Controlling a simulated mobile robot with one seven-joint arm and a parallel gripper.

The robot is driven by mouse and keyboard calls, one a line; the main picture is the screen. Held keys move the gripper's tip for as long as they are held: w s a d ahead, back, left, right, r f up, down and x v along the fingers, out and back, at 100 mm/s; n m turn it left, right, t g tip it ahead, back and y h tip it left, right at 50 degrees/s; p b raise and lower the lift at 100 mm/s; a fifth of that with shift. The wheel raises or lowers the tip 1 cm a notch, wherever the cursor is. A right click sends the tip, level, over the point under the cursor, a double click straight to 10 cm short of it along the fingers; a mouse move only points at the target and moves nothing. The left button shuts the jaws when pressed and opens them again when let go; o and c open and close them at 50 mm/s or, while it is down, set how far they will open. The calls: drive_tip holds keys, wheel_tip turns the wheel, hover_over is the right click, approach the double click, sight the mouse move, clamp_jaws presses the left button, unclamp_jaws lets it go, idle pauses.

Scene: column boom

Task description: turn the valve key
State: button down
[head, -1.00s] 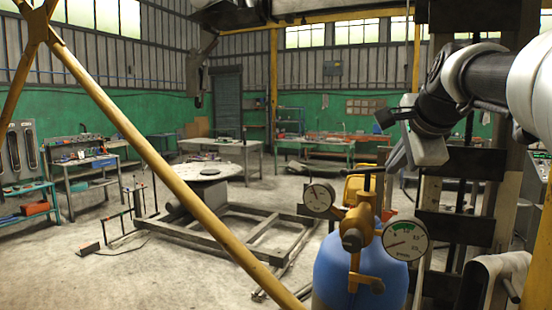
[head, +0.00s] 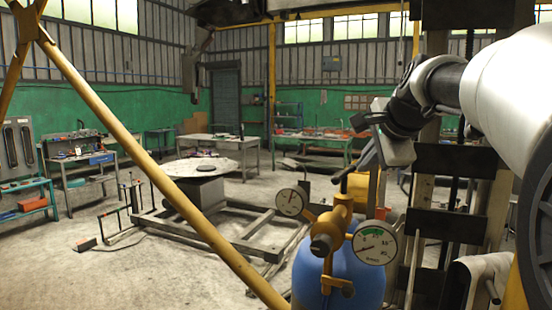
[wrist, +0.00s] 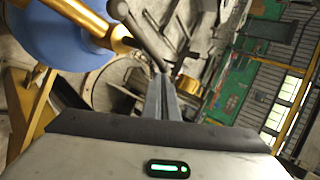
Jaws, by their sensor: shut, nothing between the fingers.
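The valve key is a dark bar (head: 342,174) on top of the brass valve (head: 340,215) of a blue gas cylinder (head: 342,268). In the wrist view the key's grey bar (wrist: 138,36) slants down to my fingertips, with the brass valve (wrist: 98,27) and blue cylinder (wrist: 62,38) at upper left. My gripper (head: 364,163) is at the right end of the bar; its fingers (wrist: 164,82) are shut and empty. The fingertips overlap the bar's end in the wrist view; I cannot tell whether they touch it.
Two round gauges, left (head: 292,202) and right (head: 375,243), flank the valve. A yellow diagonal brace (head: 150,160) crosses the left foreground. A dark rack (head: 450,160) stands close on the right. A low metal frame (head: 235,232) lies on the floor behind.

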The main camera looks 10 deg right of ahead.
drive_tip(key=shift+w+f, duration=0.1)
drive_tip(key=shift+w, duration=0.15)
drive_tip(key=shift+d, duration=0.1)
idle(0.5)
